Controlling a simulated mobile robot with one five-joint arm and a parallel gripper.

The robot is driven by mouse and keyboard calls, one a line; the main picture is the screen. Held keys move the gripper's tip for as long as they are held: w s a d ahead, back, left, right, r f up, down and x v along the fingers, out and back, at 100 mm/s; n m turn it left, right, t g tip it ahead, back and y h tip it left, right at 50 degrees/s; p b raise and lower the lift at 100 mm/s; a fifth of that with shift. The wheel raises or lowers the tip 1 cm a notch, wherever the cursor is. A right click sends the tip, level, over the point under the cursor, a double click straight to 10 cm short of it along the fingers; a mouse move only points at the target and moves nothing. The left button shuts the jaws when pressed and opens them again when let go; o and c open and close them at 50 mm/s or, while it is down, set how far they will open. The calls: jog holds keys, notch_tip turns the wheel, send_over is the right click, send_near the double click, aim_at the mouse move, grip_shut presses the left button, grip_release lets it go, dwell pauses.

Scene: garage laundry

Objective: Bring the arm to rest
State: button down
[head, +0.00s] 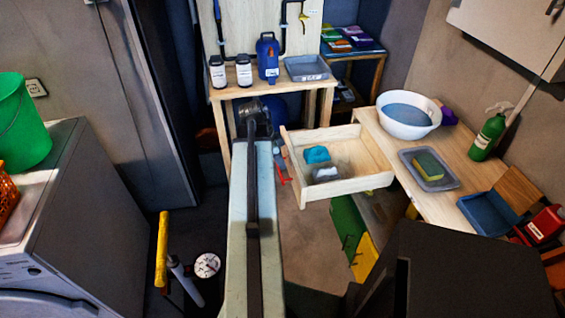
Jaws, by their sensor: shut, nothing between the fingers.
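My arm reaches away from the bottom middle of the head view, over the floor. My gripper (250,106) is at its far dark end, in front of the wooden bench. It is small in the picture; its fingers look shut, with nothing held. The open wooden drawer (363,184) is just to the right of the arm, apart from the gripper. A teal item (316,154) and a grey item (326,173) lie in the drawer. Part of the floor and the bench front is hidden behind the arm.
The bench (312,88) holds bottles, a blue jug (267,58) and a grey tray (307,68). The right counter (449,200) holds a white bowl (408,127), a sponge tray (428,183) and a green spray bottle (487,136). A washer (75,215) stands left.

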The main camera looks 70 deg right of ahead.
jog(key=p+v, duration=0.4)
jog(key=v, duration=0.2)
jog(key=shift+r+p, duration=0.3)
jog(key=shift+p, duration=0.05)
jog(key=shift+w+a, duration=0.1)
jog(key=shift+w, duration=0.05)
